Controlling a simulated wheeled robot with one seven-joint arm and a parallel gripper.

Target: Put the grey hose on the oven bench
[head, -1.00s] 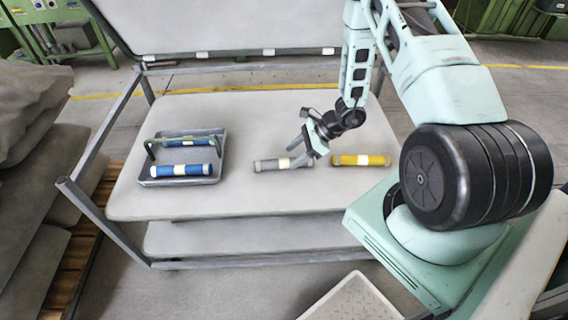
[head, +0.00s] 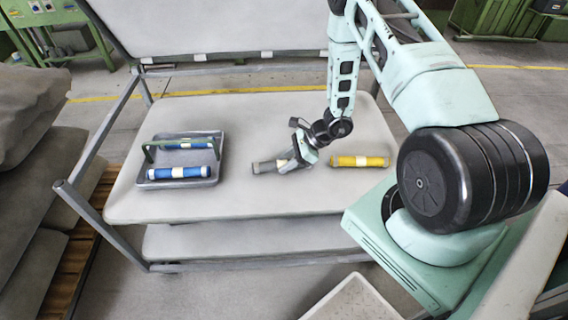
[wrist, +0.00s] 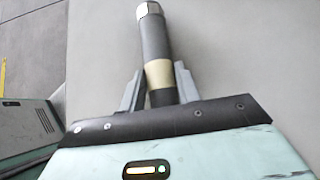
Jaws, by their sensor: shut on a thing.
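The grey hose (head: 262,168) is a short dark grey cylinder with a pale band and a metallic end. It is over the grey-topped bench (head: 245,112), and I cannot tell if it is lifted clear of the surface. My gripper (head: 287,163) is shut on it near the pale band. In the wrist view the hose (wrist: 154,40) runs up from between the two fingers of my gripper (wrist: 158,80), which are on either side of the band. Its near end is hidden by the gripper body. No bench is marked as the oven bench.
A yellow hose (head: 358,161) lies just right of my gripper. A grey tray (head: 211,150) with a green handle and blue hoses (head: 180,172) stands on the left. A pale crate (head: 345,297) is on the floor in front. The front middle of the bench top is clear.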

